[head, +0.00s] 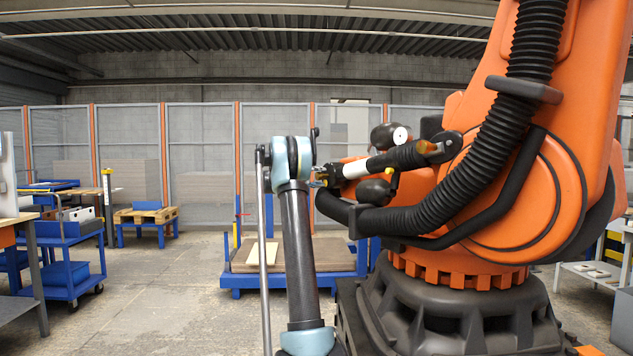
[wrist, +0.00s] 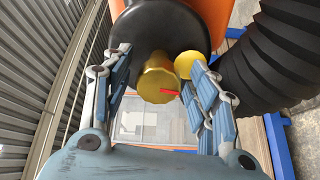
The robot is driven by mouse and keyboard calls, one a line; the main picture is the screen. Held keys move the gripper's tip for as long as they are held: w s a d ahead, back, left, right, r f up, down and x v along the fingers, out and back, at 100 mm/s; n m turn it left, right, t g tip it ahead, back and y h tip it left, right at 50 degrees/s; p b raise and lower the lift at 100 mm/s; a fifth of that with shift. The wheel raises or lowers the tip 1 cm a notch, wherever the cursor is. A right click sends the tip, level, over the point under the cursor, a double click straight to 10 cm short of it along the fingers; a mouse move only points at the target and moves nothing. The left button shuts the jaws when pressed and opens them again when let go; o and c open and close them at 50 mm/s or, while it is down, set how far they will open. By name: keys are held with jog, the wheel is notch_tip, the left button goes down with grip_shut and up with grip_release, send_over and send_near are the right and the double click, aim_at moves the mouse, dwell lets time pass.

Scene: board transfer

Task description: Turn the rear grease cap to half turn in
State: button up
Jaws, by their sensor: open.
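In the wrist view, a gold grease cap (wrist: 157,82) stands out between my fingers, nearer the camera, with a short red mark at its lower right pointing right. A second, flatter yellow cap (wrist: 190,65) sits to its right, close to my right fingertip. I cannot tell from the picture which cap is the rear one. My gripper (wrist: 153,74) is open, with one finger on each side of the gold cap and apart from it.
A large orange robot (head: 500,190) with a black corrugated hose (head: 500,120) fills the right side. In the wrist view the hose (wrist: 265,65) runs close to my right finger, and a black rounded housing (wrist: 150,25) lies behind the caps. A blue cart (head: 70,255) stands far left.

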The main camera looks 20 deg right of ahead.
jog(key=c, duration=1.1)
jog(key=shift+o, duration=0.2)
jog(key=shift+n, duration=0.9)
jog(key=o, duration=1.1)
jog(key=shift+c, duration=0.2)
